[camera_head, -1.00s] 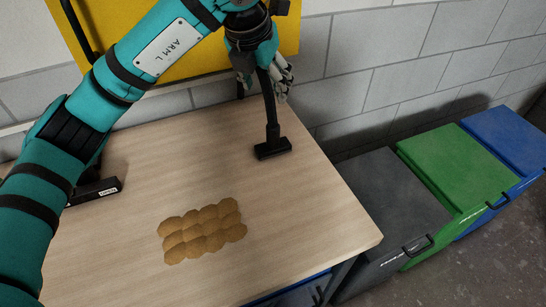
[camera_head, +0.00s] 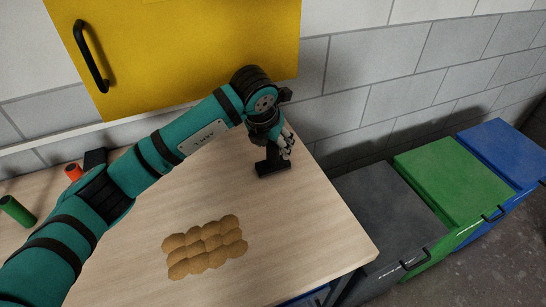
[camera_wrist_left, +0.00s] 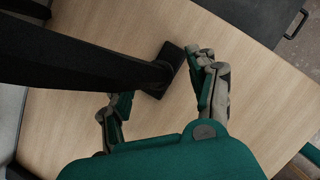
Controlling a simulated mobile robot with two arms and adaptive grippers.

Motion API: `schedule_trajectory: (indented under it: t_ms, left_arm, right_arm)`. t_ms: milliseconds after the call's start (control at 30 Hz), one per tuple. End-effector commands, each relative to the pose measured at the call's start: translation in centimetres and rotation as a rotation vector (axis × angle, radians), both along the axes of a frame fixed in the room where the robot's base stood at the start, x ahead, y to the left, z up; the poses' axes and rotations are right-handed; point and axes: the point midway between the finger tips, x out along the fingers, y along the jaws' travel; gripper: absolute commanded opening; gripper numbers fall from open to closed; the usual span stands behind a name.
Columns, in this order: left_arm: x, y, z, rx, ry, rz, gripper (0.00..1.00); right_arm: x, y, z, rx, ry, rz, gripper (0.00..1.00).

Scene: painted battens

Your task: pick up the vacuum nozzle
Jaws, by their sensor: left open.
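The vacuum nozzle (camera_head: 272,165) is black, with a flat foot resting on the table near its far right edge and a neck rising from it. In the left wrist view the nozzle (camera_wrist_left: 95,68) runs in from the left as a thick dark tube ending in its foot. My left gripper (camera_head: 284,146) is open at the nozzle's neck in the head view and hides its upper part. In the left wrist view the fingers of my left gripper (camera_wrist_left: 160,100) are spread, with the nozzle's lower end between and just beyond them. I cannot tell whether they touch it. My right gripper is not in view.
A bumpy brown slab (camera_head: 205,247) lies on the wooden table (camera_head: 300,225). A yellow cabinet (camera_head: 190,50) hangs behind. Grey (camera_head: 385,215), green (camera_head: 455,180) and blue (camera_head: 505,155) bins stand right of the table.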

Motion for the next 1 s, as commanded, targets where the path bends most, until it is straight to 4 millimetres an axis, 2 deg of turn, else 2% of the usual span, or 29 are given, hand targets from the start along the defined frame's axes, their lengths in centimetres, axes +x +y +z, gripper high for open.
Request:
schedule_trajectory:
  t_ms: [33,200,500,933,1000]
  left_arm:
    - [0.0,0.2,-0.6,0.001,0.004,0.001,0.59]
    - [0.6,-0.1,-2.7,0.0,0.002,0.001,0.59]
    - [0.8,-0.2,-3.2,0.0,-0.001,-0.001,0.58]
    - [0.8,-0.1,-3.2,0.0,-0.001,0.0,0.02]
    - [0.8,-0.2,-3.1,0.0,-0.001,0.0,0.0]
  right_arm:
    - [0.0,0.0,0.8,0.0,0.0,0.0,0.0]
    - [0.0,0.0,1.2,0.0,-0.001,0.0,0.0]
    - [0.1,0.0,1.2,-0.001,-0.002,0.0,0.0]
    - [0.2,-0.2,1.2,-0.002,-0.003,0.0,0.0]
    - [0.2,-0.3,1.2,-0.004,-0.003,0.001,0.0]
